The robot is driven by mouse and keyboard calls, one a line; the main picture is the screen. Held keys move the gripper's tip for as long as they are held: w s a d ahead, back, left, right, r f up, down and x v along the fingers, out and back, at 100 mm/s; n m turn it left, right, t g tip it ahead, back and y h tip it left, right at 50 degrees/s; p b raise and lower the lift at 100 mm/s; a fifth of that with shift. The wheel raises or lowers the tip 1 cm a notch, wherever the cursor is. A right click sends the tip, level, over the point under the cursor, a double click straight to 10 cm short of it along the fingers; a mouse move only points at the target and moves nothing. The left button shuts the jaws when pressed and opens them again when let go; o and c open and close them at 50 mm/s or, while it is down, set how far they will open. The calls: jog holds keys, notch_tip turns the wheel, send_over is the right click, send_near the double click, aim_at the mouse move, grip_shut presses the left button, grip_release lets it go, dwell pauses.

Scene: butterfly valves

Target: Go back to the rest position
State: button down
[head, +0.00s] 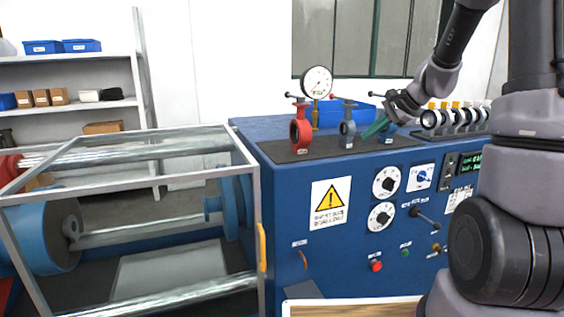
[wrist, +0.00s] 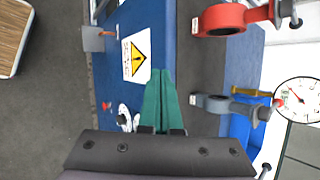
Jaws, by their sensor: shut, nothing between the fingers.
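My gripper (head: 374,129) is above the dark top of the blue machine, just right of the grey-blue butterfly valve (head: 346,128). In the wrist view, its two green fingers (wrist: 159,85) lie side by side, shut, with nothing between them. The red butterfly valve (head: 300,130) stands left of the grey-blue one. Both valves also show at the right of the wrist view, the red one (wrist: 228,18) at the top and the grey-blue one (wrist: 222,105) lower. The fingers appear apart from both valves.
A pressure gauge (head: 317,81) stands behind the valves. A row of white ring-shaped parts (head: 452,117) is to the right. The blue machine (head: 284,189) carries dials and knobs on its front. A metal-framed guard (head: 257,210) is at left, and a wooden surface (head: 350,309) at the bottom.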

jog(key=s+r+n+t+h, duration=0.1)
jog(key=s+r+n, duration=0.3)
jog(key=s, duration=0.9)
jog(key=s+a+r+n+t+h, duration=0.1)
jog(key=s+r+n+h, duration=0.3)
jog(key=s+r, duration=0.4)
jog(key=s+n, duration=0.1)
jog(key=s, duration=0.4)
jog(key=shift+s+a, duration=0.2)
jog(key=shift+s, duration=0.05)
jog(key=shift+r, duration=0.1)
dwell(0.5)
